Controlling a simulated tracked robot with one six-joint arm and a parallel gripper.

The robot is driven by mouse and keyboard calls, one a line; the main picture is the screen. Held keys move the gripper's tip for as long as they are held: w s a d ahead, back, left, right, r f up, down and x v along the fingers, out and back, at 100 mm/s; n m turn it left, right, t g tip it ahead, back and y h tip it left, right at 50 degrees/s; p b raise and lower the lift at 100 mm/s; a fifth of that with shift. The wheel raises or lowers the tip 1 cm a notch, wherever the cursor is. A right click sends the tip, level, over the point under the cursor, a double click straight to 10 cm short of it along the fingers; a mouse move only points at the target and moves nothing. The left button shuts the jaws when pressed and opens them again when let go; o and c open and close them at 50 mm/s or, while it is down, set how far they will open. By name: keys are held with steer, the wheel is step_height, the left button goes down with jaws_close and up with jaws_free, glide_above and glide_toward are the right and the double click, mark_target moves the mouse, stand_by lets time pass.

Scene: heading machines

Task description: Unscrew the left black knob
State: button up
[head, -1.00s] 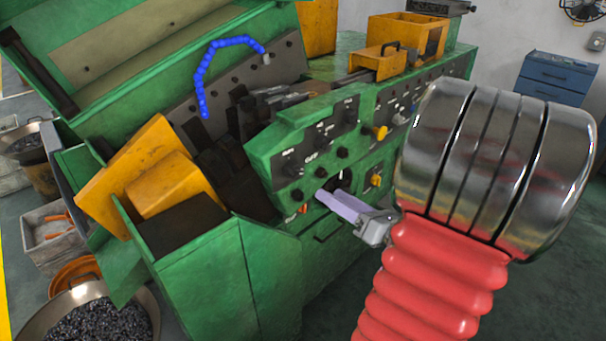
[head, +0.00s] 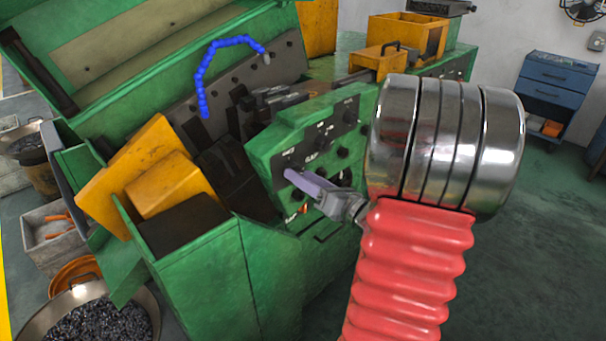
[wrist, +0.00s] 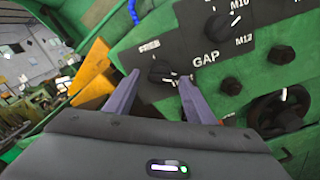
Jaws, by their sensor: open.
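A green control panel (head: 300,137) on the machine carries black knobs and white lettering. In the wrist view, the leftmost black knob (wrist: 162,71) sits on a dark plate, left of the "GAP" label. My gripper (wrist: 158,80) is open, with its two grey-purple fingers on either side of this knob in the picture; I cannot tell whether they touch it. A second black selector knob (wrist: 218,26) with a white mark is up and to the right. In the head view, my gripper (head: 291,176) is at the panel's left part and hides the leftmost knob.
Black bolt-like knobs (wrist: 281,55) and a dark round handwheel (wrist: 280,110) stick out right of my fingers. A yellow guard (head: 140,180) stands left of the panel. A blue hose (head: 205,75) arches above. Open floor (head: 550,230) lies at the right.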

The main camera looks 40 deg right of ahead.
steer(key=shift+w, duration=0.85)
steer(key=shift+c, duration=0.6)
